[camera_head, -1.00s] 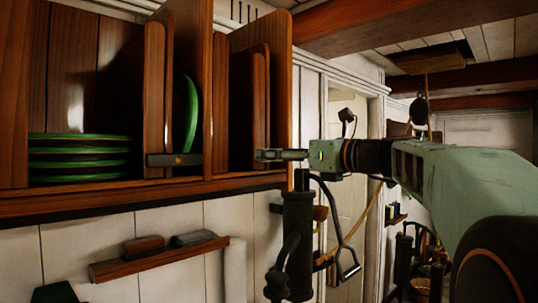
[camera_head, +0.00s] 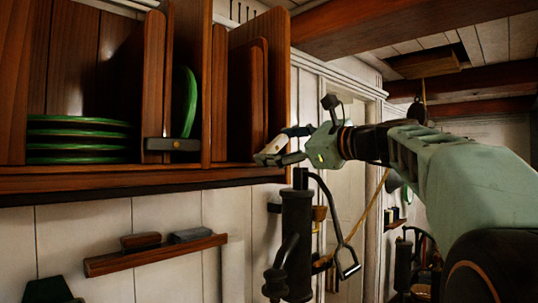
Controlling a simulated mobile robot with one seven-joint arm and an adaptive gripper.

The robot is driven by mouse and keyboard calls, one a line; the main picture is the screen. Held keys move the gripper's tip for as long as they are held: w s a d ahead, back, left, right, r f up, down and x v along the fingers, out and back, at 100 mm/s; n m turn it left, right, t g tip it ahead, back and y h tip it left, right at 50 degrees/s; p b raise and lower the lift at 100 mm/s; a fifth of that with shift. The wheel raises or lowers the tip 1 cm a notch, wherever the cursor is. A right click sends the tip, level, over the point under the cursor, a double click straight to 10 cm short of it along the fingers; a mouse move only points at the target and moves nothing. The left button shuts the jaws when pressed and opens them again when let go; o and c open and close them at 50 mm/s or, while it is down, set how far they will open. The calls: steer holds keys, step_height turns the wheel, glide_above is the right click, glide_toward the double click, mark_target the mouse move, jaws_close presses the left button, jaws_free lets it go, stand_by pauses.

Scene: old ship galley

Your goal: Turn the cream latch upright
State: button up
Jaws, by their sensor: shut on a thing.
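The cream latch (camera_head: 272,146) shows as a small pale piece at the right end of the wooden plate rack, tilted, its upper end leaning right. My gripper (camera_head: 282,146) comes in from the right with its fingers one above the other, shut on the latch. The fingers hide part of the latch, and its pivot cannot be made out.
Green-rimmed plates (camera_head: 80,140) lie stacked in the rack's left bay, and one green plate (camera_head: 185,102) stands on edge. A dark latch bar (camera_head: 172,144) lies level across its slot. A black hand pump (camera_head: 297,235) stands below my gripper. A small wooden shelf (camera_head: 155,254) is on the wall.

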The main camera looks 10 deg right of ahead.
steer(key=n+b, duration=0.1)
steer(key=n, duration=0.1)
steer(key=n+b, duration=0.2)
steer(key=n, duration=0.1)
steer(key=shift+a+f+n, duration=0.1)
steer(key=shift+f+n, duration=0.2)
steer(key=n+b, duration=0.3)
steer(key=n, duration=0.2)
steer(key=shift+n, duration=0.3)
steer(key=o, duration=1.2)
steer(key=shift+s, duration=0.1)
steer(key=shift+c, duration=0.2)
steer(key=v, duration=1.2)
